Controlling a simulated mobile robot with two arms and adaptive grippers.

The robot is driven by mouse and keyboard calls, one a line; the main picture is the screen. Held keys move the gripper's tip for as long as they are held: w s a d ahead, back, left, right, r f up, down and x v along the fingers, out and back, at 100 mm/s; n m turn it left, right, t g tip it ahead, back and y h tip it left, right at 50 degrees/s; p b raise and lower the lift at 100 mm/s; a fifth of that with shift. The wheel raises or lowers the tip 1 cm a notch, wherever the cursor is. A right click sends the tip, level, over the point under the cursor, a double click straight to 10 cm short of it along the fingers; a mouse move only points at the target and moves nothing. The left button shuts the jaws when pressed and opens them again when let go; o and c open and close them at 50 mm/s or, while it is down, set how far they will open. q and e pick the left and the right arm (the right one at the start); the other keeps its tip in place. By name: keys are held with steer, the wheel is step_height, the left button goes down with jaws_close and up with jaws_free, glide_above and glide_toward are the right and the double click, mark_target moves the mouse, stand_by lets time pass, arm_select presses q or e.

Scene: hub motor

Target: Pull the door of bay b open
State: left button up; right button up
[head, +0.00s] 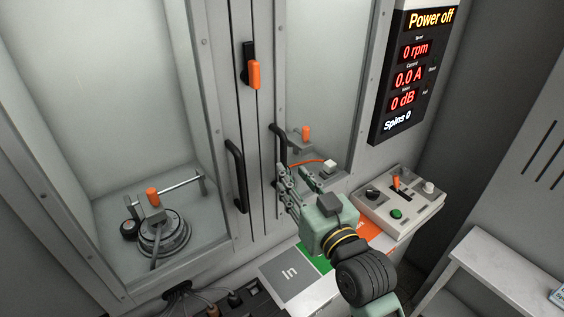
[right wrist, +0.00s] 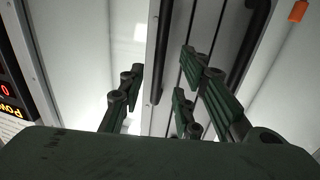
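Two glazed bay doors appear in the head view, a left one (head: 105,60) and a right one (head: 325,50); both look shut. No letter on them is readable, so I cannot tell which is bay b. The right door's black upright handle (head: 277,146) is partly hidden by my right gripper (head: 286,183). In the right wrist view this handle (right wrist: 154,55) shows between the open fingers of my right gripper (right wrist: 162,75); contact cannot be told. The left door's handle (head: 236,175) stands free. My left gripper is not in view.
An orange-tipped latch (head: 253,74) sits between the doors. A motor (head: 163,234) stands inside the left bay. A control box (head: 397,203) stands below the display panel (head: 412,75) at right. A grey-white bench (head: 500,262) is at lower right.

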mark_target(284, 164)
steer(key=p+x, duration=0.1)
steer(key=x, duration=0.4)
steer(key=shift+w, duration=0.35)
steer(key=shift+w+a, duration=0.25)
steer(key=shift+w, duration=0.1)
steer(key=shift+f, duration=0.1)
steer(key=shift+c, duration=0.2)
jaws_close()
